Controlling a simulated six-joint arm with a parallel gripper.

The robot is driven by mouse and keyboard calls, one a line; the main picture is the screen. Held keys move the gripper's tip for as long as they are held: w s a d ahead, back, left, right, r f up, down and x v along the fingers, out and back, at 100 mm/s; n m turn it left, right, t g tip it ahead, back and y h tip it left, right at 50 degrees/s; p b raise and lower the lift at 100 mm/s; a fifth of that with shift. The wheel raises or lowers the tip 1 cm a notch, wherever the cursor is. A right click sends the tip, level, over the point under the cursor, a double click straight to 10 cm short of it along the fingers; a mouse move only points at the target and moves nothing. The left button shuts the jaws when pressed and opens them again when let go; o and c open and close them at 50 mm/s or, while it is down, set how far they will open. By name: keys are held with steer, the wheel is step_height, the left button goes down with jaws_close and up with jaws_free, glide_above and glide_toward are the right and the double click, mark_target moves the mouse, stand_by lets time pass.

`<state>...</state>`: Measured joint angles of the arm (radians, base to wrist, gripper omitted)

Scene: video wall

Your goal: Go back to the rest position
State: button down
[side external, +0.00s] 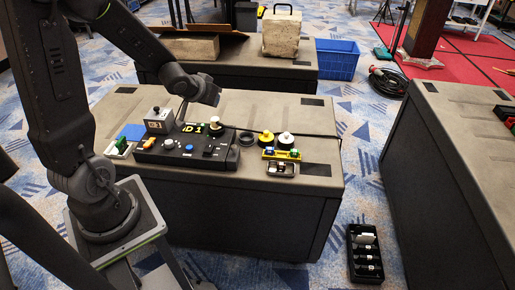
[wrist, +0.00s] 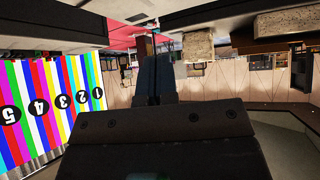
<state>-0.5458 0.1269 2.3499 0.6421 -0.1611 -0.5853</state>
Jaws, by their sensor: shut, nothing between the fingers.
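My gripper (wrist: 155,72) shows in the wrist view with its two dark fingers together and nothing between them. In the side view the end of my arm (side external: 207,90) is above the far part of the middle dark case, clear of the things on it. The fingers themselves are hard to make out there against the dark parts. The black control panel (side external: 186,148) with buttons and knobs lies below and nearer the camera.
Another case (side external: 465,150) stands at right. A striped, numbered video wall (wrist: 45,110) is left in the wrist view.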

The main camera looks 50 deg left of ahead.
steer(key=s+d+r+m+g+h, duration=0.1)
steer(key=s+d+r+m+h, duration=0.1)
steer(key=s+d+r, duration=0.4)
steer(key=s+d+r+m+g+h, duration=0.1)
steer(key=s+d+r+m, duration=0.2)
steer(key=s+d+r, duration=0.4)
steer(key=s+d, duration=0.2)
steer(key=d, duration=0.5)
steer(key=shift+s+d+g+h, duration=0.15)
steer(key=shift+s+g+h, duration=0.15)
steer(key=shift+g+h, duration=0.1)
